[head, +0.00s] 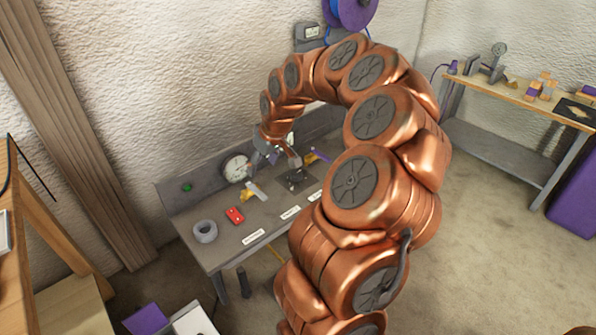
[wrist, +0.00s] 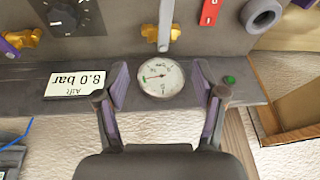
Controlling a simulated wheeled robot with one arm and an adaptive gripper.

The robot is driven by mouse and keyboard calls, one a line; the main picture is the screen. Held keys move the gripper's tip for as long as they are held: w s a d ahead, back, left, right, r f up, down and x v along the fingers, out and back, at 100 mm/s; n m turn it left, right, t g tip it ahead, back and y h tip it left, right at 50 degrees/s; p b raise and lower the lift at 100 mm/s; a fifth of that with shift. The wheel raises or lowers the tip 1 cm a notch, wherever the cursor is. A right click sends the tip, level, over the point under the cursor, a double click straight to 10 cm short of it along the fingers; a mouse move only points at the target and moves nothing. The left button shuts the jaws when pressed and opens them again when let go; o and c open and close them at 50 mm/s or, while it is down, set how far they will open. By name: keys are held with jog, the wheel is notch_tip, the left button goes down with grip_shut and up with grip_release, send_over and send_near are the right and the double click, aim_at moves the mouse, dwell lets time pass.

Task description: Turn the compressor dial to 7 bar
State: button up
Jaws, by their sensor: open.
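The compressor dial is a black knob (wrist: 64,17) on a dark square scale plate, at the upper left of the wrist view. It also shows on the grey bench in the head view (head: 296,178). Its exact setting is too small to read. A sign (wrist: 75,84) reads 8.0 bar upside down. A round white gauge (wrist: 162,77) with a needle sits between the fingers in the wrist view, and at the bench's back panel in the head view (head: 236,168). My gripper (wrist: 161,78) is open and empty, apart from the knob, near the back panel (head: 277,155).
Yellow valves (wrist: 150,32) flank the dial, one with a grey lever, one purple. A red switch (head: 235,215), a grey ring (head: 205,231) and a green button (head: 186,187) are on the left. White labels (head: 253,237) line the bench front. Another bench (head: 520,95) stands right.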

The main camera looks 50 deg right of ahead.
jog(key=m+h, duration=0.1)
jog(key=m, duration=0.1)
send_near(297, 173)
jog(key=f, duration=0.1)
jog(key=shift+x, duration=4.05)
jog(key=shift+w, duration=0.1)
jog(key=shift+r, duration=0.1)
jog(key=shift+c, duration=0.2)
jog(key=shift+t, duration=0.3)
jog(key=c, duration=1.1)
jog(key=shift+h, duration=0.3)
jog(key=o, duration=1.1)
